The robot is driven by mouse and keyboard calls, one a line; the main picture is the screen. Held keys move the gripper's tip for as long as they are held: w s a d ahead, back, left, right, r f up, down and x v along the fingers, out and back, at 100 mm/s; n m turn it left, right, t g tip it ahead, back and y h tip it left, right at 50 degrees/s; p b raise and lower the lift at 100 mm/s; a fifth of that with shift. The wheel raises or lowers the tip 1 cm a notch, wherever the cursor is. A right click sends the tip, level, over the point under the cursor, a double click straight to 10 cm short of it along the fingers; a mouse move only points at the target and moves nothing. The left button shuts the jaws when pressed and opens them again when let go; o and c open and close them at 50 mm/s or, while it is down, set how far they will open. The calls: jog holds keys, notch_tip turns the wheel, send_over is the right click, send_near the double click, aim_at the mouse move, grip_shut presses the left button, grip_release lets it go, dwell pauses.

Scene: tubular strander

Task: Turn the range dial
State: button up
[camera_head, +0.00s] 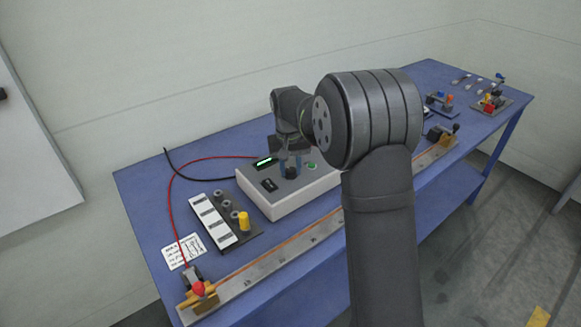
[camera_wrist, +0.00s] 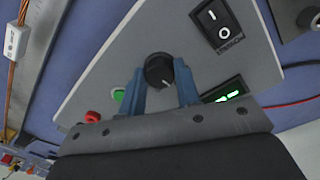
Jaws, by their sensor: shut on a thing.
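The range dial (camera_wrist: 156,71) is a round black knob with a pale pointer mark, on the sloping top of a white instrument box (camera_wrist: 110,60). In the head view the dial (camera_head: 291,173) is a dark spot on the box (camera_head: 305,196), partly covered by my gripper. My gripper (camera_wrist: 159,68) has one blue finger on each side of the dial and is shut on it. In the head view my gripper (camera_head: 291,161) points down over the box. The sides of the knob behind the fingers are hidden.
A black rocker switch (camera_wrist: 218,20), green-lit display (camera_wrist: 226,91), green button (camera_wrist: 119,95) and red button (camera_wrist: 92,117) surround the dial. A red lead (camera_head: 175,205) runs to a clamp (camera_head: 199,290) on the long bar (camera_head: 250,267). A rack (camera_head: 210,219) stands left of the box.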

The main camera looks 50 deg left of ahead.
aim_at(289, 171)
jog(key=n, duration=0.3)
jog(key=shift+n, duration=0.4)
jog(key=shift+w+n, duration=0.1)
jog(key=shift+n, duration=1.9)
jog(key=shift+r, duration=0.1)
jog(key=o, duration=1)
jog(key=r, duration=1.1)
jog(key=s+r, duration=0.1)
jog(key=r, duration=0.5)
jog(key=shift+d+r, duration=0.15)
jog(key=shift+w, duration=0.1)
jog(key=f, duration=1.7)
jog(key=shift+w+f, duration=0.25)
jog(key=shift+w, duration=0.1)
